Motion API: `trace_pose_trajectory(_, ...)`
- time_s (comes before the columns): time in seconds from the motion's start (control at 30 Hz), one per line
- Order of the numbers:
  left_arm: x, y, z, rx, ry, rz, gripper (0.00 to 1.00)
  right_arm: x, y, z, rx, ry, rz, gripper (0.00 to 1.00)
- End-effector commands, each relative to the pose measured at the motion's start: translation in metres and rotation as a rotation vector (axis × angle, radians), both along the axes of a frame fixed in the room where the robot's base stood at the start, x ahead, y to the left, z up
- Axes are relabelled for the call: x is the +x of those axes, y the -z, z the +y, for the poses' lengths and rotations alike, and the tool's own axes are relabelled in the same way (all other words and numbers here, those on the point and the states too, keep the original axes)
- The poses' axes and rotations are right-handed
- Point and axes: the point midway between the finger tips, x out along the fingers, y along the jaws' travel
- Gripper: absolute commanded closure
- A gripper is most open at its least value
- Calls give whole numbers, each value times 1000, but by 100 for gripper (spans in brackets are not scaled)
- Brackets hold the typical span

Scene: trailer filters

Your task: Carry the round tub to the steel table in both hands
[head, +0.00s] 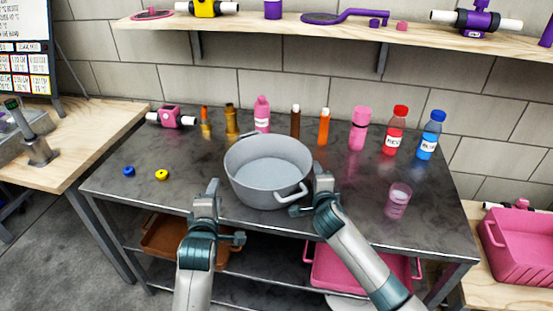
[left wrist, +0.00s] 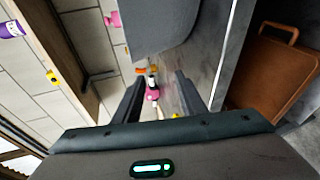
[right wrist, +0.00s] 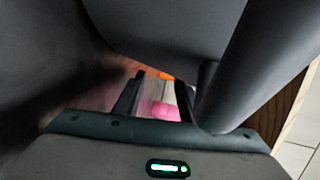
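The round tub (head: 255,180) is grey, empty and upright, on the steel table (head: 135,192) near its front edge. Its white front handle (head: 282,199) faces me, toward the right. My left gripper (head: 213,189) is open beside the tub's left side, with empty space between its fingers. The tub wall (left wrist: 165,22) shows above those fingers in the left wrist view. My right gripper (head: 308,196) is open by the tub's right side, close to the handle. In the right wrist view the tub (right wrist: 160,30) fills the top; I cannot tell whether a finger touches it.
Several bottles, including a red one (head: 395,132) and a blue one (head: 431,136), line the table's back. A pink cup (head: 397,201) stands right of the tub. A brown tray (head: 160,235) sits below.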

Motion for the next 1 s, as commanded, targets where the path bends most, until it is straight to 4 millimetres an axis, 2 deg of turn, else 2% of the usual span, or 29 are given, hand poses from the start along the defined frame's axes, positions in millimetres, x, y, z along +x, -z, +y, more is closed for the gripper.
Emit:
trace_pose_trajectory(0.4, 0, 0, 0, 0, 0, 0, 62, -63, -15, 0, 3, 1, 1, 62)
trace_pose_trajectory(0.6, 0, 0, 0, 0, 0, 0, 62, -88, -22, 0, 2, 0, 1, 62)
trace_pose_trajectory(0.8, 0, 0, 0, 0, 0, 0, 62, -98, -25, -1, -1, 2, 1, 62)
trace_pose_trajectory(1.0, 0, 0, 0, 0, 0, 0, 62, -99, -25, -1, -1, 2, 1, 62)
